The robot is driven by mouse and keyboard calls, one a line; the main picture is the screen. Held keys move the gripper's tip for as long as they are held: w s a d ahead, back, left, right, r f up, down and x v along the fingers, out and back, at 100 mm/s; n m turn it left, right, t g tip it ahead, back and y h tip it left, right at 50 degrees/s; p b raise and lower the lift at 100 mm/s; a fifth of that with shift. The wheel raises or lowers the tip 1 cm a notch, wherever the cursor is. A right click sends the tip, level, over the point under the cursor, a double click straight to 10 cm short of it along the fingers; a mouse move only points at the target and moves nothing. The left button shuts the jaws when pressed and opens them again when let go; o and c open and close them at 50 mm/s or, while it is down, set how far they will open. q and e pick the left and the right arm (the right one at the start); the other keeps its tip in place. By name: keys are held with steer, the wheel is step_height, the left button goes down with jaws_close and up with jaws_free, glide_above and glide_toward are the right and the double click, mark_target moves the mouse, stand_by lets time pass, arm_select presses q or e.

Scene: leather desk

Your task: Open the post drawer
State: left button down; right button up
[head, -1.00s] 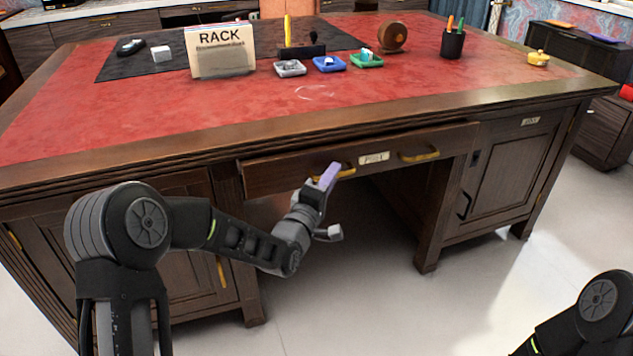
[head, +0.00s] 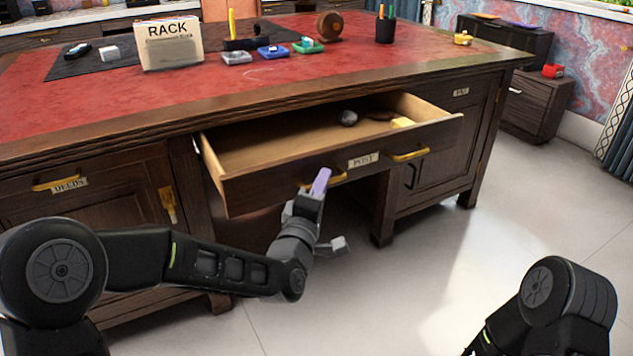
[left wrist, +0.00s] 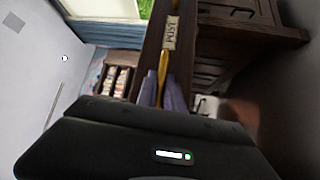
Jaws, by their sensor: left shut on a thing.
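The post drawer (head: 290,184) is pulled well out of the desk, and its light wooden inside shows. Its front carries a POST label (head: 363,160) between two brass handles. My left gripper (head: 320,182) is shut on the left brass handle (head: 338,179). In the left wrist view the purple fingers (left wrist: 162,92) sit on either side of the brass handle (left wrist: 162,72), below the POST label (left wrist: 171,32). Inside the drawer a dark rounded object (head: 348,118) and a yellow object (head: 402,122) lie toward the back right. My right gripper is out of view.
The red leather desk top (head: 130,104) holds a rack (head: 170,45), small trays (head: 272,52), a pen cup (head: 385,30) and a round brown object (head: 329,25). A cupboard door (head: 440,140) is right of the drawer. The floor in front is clear.

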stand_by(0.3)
arm_select(q)
steer(key=c, duration=1.8)
jaws_free()
steer(key=shift+o, duration=0.2)
steer(key=shift+s, duration=0.15)
steer(key=p+v, duration=0.1)
steer(key=v, duration=0.6)
steer(key=shift+s, duration=0.3)
steer(key=shift+f, duration=0.15)
